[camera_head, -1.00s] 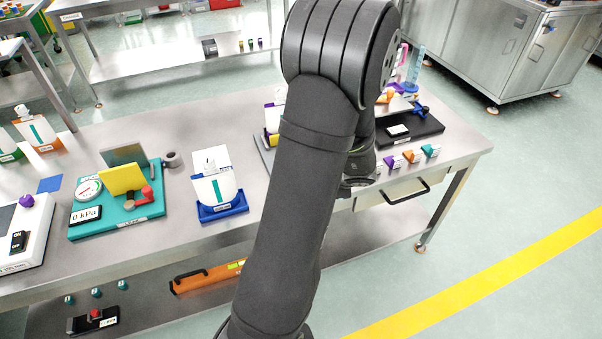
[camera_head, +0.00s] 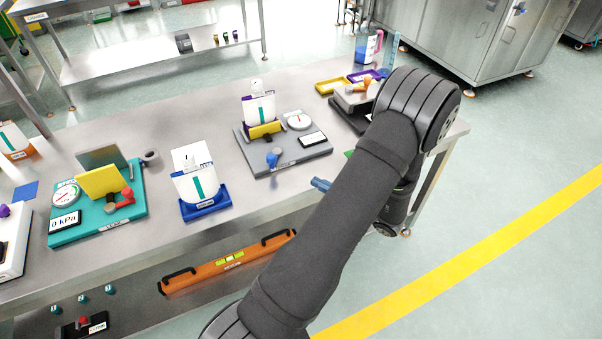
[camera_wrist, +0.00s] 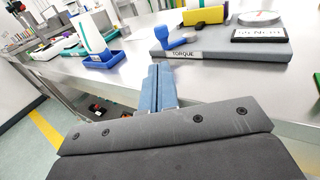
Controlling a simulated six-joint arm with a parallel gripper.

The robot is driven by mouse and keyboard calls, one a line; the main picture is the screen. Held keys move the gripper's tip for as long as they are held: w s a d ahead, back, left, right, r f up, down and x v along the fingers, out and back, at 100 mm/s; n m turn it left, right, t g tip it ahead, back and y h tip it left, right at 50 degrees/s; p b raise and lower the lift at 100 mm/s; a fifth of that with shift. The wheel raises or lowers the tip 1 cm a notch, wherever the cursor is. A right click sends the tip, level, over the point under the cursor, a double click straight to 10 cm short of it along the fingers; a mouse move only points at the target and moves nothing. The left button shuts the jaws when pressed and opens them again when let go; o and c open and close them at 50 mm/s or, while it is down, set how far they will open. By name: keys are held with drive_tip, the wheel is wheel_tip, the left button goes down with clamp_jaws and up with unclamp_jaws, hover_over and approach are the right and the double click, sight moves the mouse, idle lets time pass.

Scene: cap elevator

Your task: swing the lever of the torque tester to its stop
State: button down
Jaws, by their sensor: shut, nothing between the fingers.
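The torque tester is a grey plate (camera_head: 305,155) on the bench, and in the wrist view its front edge (camera_wrist: 222,53) reads TORQUE. It carries a round dial (camera_head: 298,120) and a small display (camera_head: 313,140). Its blue lever (camera_head: 273,157) stands near the front left corner; the lever also shows in the wrist view (camera_wrist: 182,38). My gripper (camera_head: 319,183) has blue fingers, shut and empty, in front of the tester near the bench's front edge. In the wrist view the fingertips (camera_wrist: 160,68) point toward the lever, apart from it.
A white bottle (camera_head: 260,108) in a purple holder stands by a yellow block (camera_head: 265,131) at the tester's back left. Left of it are a bottle in a blue tray (camera_head: 205,207) and a teal leak tester (camera_head: 125,213). An orange level (camera_head: 215,270) lies below the bench top.

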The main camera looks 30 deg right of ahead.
sight(270, 161)
drive_tip(key=x, duration=1.3)
drive_tip(key=shift+w+a, duration=0.1)
drive_tip(key=shift+a, duration=0.05)
drive_tip(key=shift+a+m+t+h, duration=0.3)
drive_tip(key=shift+m+h, duration=0.1)
drive_tip(key=shift+h, duration=0.2)
drive_tip(key=shift+w+a+m+t+h, duration=0.2)
drive_tip(key=shift+a+m+t+h, duration=0.2)
drive_tip(key=shift+a+m+h, duration=0.3)
drive_tip(key=shift+w+a+m+h, duration=0.3)
drive_tip(key=shift+a+m+h, duration=0.15)
drive_tip(key=shift+h, duration=0.45)
drive_tip(key=shift+w+a, duration=0.95)
drive_tip(key=shift+a, duration=0.2)
drive_tip(key=shift+w+a, duration=0.35)
drive_tip(key=shift+w, duration=0.25)
drive_tip(key=shift+w+a, duration=0.35)
drive_tip(key=shift+w, duration=0.2)
